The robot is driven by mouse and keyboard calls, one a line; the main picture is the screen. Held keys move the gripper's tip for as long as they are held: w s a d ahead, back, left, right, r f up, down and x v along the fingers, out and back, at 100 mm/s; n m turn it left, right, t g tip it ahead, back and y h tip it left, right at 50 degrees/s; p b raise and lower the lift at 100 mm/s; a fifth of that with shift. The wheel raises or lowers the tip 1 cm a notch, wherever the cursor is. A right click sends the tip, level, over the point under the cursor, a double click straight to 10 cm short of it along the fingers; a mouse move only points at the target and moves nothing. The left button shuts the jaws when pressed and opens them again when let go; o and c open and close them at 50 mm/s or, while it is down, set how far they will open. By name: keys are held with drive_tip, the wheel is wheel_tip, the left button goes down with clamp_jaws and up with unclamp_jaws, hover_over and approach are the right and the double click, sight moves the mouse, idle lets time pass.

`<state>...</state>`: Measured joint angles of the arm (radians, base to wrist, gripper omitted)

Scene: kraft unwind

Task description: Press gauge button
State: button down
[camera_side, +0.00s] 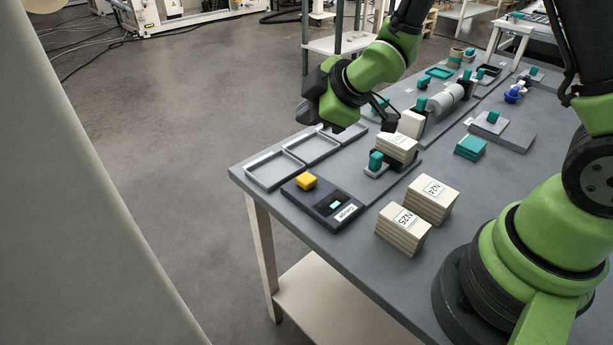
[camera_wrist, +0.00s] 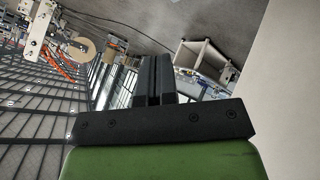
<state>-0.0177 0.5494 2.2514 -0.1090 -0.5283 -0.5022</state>
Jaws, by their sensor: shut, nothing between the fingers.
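The gauge (camera_side: 323,203) is a flat dark box near the table's front left corner in the side view. A yellow button (camera_side: 306,181) stands up at its left end, with a small lit display (camera_side: 335,205) and a white label (camera_side: 346,212) to the right. My gripper (camera_wrist: 153,62) shows in the wrist view with its two dark fingers together and nothing between them. In the side view my dark wrist is raised above the table, behind and to the right of the button, clear of it. The fingers are hard to make out there. The wrist view does not show the gauge.
Empty shallow trays (camera_side: 274,170) lie behind the gauge. Card stacks N25 (camera_side: 403,229) and N24 (camera_side: 431,200) stand to its right. A teal-handled fixture (camera_side: 376,162) and a white roll (camera_side: 440,99) stand further back. The space above the button looks free.

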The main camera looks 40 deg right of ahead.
sight(306, 179)
drive_tip(key=shift+w+a+f+n, duration=0.1)
drive_tip(key=shift+a+f+n, duration=0.1)
drive_tip(key=shift+f, duration=0.15)
drive_tip(key=shift+w+a+f+n, duration=0.1)
drive_tip(key=shift+f+n, duration=0.1)
drive_tip(key=shift+f, duration=0.15)
drive_tip(key=shift+f, duration=0.1)
drive_tip(key=shift+f, duration=4.3)
drive_tip(key=shift+f, duration=0.1)
drive_tip(key=shift+f, duration=0.3)
drive_tip(key=shift+f, duration=0.55)
drive_tip(key=shift+r, duration=1)
